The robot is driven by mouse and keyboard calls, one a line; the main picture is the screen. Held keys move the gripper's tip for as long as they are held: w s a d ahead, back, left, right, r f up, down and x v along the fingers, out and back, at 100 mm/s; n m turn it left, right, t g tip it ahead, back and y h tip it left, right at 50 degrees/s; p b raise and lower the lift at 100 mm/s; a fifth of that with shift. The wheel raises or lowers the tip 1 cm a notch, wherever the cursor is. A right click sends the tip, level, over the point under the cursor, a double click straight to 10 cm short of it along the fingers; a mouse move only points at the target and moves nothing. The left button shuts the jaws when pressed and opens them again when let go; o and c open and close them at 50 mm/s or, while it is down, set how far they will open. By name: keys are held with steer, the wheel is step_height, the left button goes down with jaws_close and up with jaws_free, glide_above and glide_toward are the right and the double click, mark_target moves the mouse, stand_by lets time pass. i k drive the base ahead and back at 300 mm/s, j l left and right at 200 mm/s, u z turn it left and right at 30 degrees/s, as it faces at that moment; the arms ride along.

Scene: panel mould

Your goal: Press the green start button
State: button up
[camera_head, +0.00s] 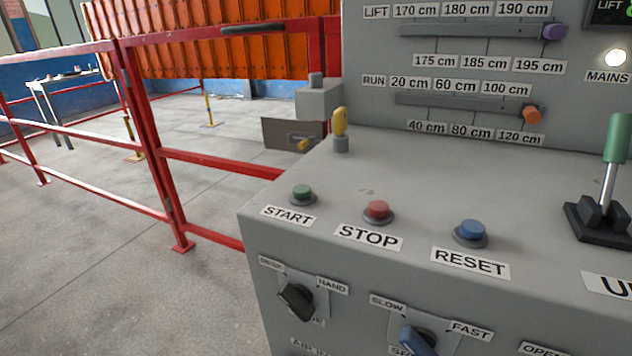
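The green start button (302,193) sits in a dark ring on the top face of the grey control console (420,165), near its left edge. A white label reading START (287,216) lies just in front of it. The button stands up from its ring, and nothing touches or covers it. My gripper is not in view.
To the right are a red STOP button (377,210) and a blue RESET button (470,231). A green-handled lever (612,160) stands at the far right, and a yellow-topped switch (340,125) behind. Rotary knobs (296,299) project from the front. Red railing (150,150) runs left.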

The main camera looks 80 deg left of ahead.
mark_target(302, 192)
steer(key=u, duration=0.45)
steer(key=j+u, duration=0.15)
steer(key=u, duration=1.2)
steer(key=i+j, duration=0.05)
